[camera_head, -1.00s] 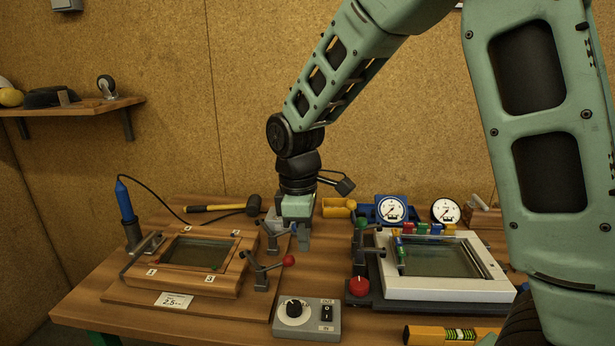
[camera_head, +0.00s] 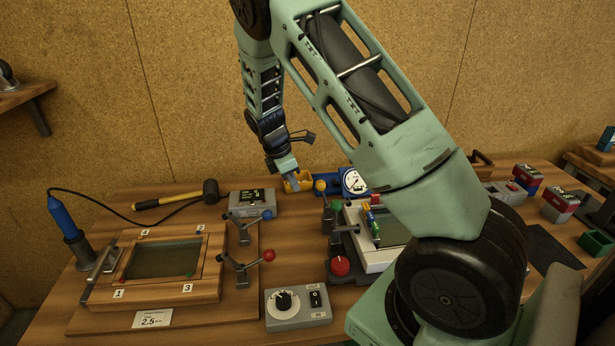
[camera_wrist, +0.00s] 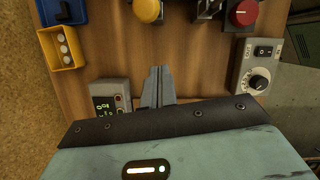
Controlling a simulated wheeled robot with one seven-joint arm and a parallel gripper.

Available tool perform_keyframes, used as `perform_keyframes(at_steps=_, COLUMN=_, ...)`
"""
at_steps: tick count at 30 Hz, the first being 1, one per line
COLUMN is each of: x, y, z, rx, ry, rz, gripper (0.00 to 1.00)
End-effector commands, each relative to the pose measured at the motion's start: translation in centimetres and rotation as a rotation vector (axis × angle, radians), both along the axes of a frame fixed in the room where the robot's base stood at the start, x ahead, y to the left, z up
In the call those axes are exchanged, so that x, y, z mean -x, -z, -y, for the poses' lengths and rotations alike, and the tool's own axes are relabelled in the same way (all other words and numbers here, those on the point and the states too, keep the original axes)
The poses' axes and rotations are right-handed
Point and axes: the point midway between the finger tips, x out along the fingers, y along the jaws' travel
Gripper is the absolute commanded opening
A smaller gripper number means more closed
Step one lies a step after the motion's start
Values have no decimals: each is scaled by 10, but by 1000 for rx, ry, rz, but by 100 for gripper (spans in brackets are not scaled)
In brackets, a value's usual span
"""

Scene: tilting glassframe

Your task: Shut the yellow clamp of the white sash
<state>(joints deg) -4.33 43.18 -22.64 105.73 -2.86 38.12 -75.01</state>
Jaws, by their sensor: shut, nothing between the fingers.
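The white sash (camera_head: 382,263) lies on a dark base right of the middle, partly hidden behind my arm in the head view. A round yellow knob (camera_head: 320,185) shows behind its left side, near the gauge; it also shows at the top edge of the wrist view (camera_wrist: 147,11). The clamp body under it is not clear. Small coloured pieces, one of them yellow (camera_head: 367,211), stand along the sash's left edge. My gripper (camera_head: 294,184) is tilted, left of the yellow knob and apart from it. In the wrist view its fingers (camera_wrist: 158,70) are together and empty.
A green-knobbed lever (camera_head: 336,206) and a red knob (camera_head: 340,266) stand left of the sash. Blue- and red-balled levers (camera_head: 267,256) stand by the wooden frame (camera_head: 207,290). A display box (camera_wrist: 110,96), dial box (camera_wrist: 258,72) and yellow bin (camera_wrist: 58,48) are nearby.

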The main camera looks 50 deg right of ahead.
Motion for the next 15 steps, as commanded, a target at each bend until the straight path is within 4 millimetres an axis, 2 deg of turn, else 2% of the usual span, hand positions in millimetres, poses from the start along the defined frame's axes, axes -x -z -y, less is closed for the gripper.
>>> perform_keyframes(at_steps=2, x=4, y=12, z=5, rx=1, ry=1, rz=-6, gripper=0)
perform_keyframes(at_steps=4, x=9, y=6, z=17, rx=1, ry=5, rz=-1, gripper=0)
perform_keyframes(at_steps=9, x=17, y=7, z=33, rx=0, ry=1, rz=-1, gripper=0)
perform_keyframes(at_steps=15, x=20, y=9, z=39, rx=-1, ry=0, rz=0, gripper=0)
